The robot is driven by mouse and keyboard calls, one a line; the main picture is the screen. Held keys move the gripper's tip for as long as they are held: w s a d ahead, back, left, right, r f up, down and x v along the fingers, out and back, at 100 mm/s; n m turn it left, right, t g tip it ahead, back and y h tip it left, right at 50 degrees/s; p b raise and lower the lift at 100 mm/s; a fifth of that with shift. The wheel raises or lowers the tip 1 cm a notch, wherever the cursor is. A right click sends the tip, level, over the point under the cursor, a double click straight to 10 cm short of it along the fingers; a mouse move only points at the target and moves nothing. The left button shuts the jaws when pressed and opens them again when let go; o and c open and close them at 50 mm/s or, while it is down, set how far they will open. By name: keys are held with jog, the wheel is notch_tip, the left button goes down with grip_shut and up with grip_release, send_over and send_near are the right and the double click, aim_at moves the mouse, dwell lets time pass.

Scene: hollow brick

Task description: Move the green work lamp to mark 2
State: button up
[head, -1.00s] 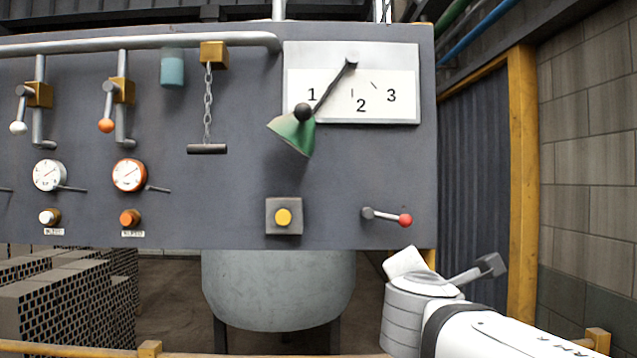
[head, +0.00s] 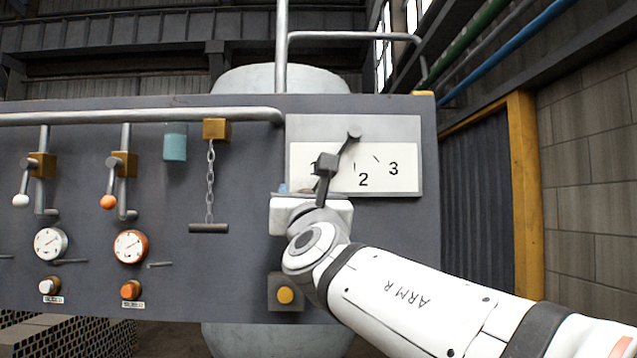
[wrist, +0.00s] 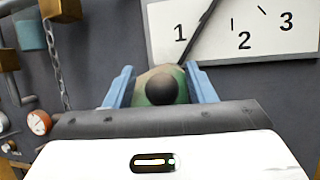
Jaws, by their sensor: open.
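The lamp's dark arm (head: 346,147) runs from a pivot on the white panel down to the left, passing just right of mark 1. It also shows in the wrist view (wrist: 204,27). In the wrist view the green lamp head (wrist: 152,94), with a dark round knob in front, sits between the two blue fingers of my gripper (wrist: 159,70). The fingers are open, one on each side; I cannot tell whether either touches it. Mark 2 (head: 363,180) is right of the lamp arm, also in the wrist view (wrist: 244,41). In the head view my arm hides the lamp head.
A chain with a bar handle (head: 209,228) hangs left of my gripper. A yellow button (head: 285,295) is below it. Levers, a white gauge (head: 50,244) and an orange gauge (head: 130,246) are farther left. The panel right of the number plate is bare.

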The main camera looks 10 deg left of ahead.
jog(key=shift+w+a+r, duration=0.2)
jog(key=shift+w+r, duration=0.05)
jog(key=shift+w, duration=0.3)
grip_shut()
